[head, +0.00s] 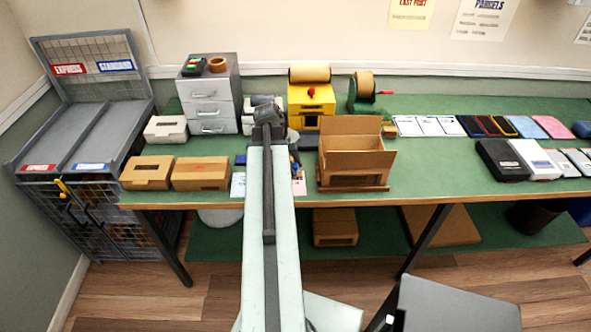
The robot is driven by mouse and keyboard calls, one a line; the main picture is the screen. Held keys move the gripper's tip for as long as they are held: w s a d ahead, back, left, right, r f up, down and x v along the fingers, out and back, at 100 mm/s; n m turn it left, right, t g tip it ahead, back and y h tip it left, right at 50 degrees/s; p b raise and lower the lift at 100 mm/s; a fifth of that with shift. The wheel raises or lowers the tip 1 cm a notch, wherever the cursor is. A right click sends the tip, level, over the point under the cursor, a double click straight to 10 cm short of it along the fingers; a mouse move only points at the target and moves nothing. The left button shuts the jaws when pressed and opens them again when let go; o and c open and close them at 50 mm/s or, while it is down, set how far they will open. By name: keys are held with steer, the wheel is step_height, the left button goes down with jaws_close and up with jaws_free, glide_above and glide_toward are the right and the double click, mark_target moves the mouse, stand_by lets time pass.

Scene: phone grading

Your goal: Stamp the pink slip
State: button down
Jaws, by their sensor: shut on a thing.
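My gripper (268,112) is over the middle of the green bench, seen from behind along my arm. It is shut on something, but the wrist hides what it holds. A small pink patch of paper (299,187), which looks like the pink slip, lies at the bench's front edge just right of my arm. My arm covers part of it. A pale slip (238,185) lies just left of the arm. Small dark and blue items (294,160) stand beside the arm, too small to make out. No stamp can be clearly told apart.
An open cardboard box (355,160) stands right of the arm, and closed brown boxes (200,173) stand left. Grey drawers (210,95), a yellow machine (311,100) and a tape dispenser (364,90) line the back. Phones and trays (530,160) fill the right side.

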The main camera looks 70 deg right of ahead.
mark_target(294, 179)
steer(key=shift+f+b, duration=2.95)
steer(key=shift+f+b, duration=0.5)
steer(key=shift+b, duration=0.05)
step_height(294, 179, up, 7)
steer(key=p, duration=0.7)
steer(key=shift+r, duration=0.1)
